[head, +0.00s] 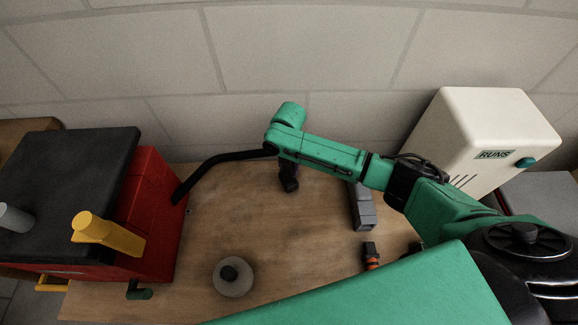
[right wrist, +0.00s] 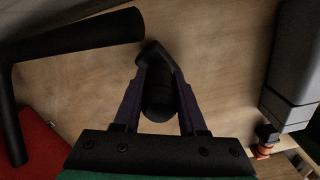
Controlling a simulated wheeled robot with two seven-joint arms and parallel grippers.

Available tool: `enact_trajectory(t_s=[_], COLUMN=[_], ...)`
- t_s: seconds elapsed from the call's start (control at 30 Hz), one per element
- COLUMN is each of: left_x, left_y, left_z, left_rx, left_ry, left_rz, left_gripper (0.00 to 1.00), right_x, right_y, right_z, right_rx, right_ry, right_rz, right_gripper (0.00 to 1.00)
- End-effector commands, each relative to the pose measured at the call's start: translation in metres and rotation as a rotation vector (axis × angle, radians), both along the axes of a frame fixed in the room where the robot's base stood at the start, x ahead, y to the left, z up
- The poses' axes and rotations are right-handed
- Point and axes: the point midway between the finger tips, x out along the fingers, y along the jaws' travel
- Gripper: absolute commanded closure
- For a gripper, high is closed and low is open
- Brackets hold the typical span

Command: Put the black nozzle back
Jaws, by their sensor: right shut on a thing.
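The black nozzle (right wrist: 158,97) is between the two dark purple fingers of my right gripper (right wrist: 160,80) in the right wrist view. The gripper is shut on it, and its bent end shows near the fingertips. In the head view my right gripper (head: 288,172) is over the wooden table, mostly hidden under my green arm. A black bent pipe (head: 222,159) runs from beside the red box toward my wrist. The pipe also shows at upper left in the right wrist view (right wrist: 75,38), apart from the fingers. My left gripper is not in view.
The red box (head: 158,215) with a black top and yellow handle stands at left. A round grey disc (head: 233,278) lies in front. A grey block (head: 361,207) and a black-orange item (head: 371,256) are at right. A white unit (head: 480,140) stands behind my arm.

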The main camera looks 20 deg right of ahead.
Motion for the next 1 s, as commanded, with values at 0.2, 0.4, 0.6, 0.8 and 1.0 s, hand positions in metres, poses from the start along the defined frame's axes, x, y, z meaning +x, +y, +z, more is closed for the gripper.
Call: enact_trajectory(t_s=[0.2, 0.4, 0.6, 0.8, 1.0], left_x=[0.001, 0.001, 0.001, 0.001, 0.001], left_y=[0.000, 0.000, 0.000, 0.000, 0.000], left_z=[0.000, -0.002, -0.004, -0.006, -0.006], left_rx=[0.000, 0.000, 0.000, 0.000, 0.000], left_ry=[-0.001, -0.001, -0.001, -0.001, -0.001], left_rz=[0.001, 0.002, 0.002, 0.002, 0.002], left_gripper=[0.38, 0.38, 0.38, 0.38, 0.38], right_x=[0.000, 0.000, 0.000, 0.000, 0.000], right_y=[0.000, 0.000, 0.000, 0.000, 0.000], right_z=[0.000, -0.003, -0.006, -0.010, -0.009], right_rx=[0.001, 0.001, 0.001, 0.001, 0.001], right_ry=[-0.001, -0.001, -0.001, -0.001, -0.001], right_rz=[0.000, -0.001, -0.001, 0.000, 0.000], right_gripper=[1.00, 1.00, 1.00, 1.00, 0.24])
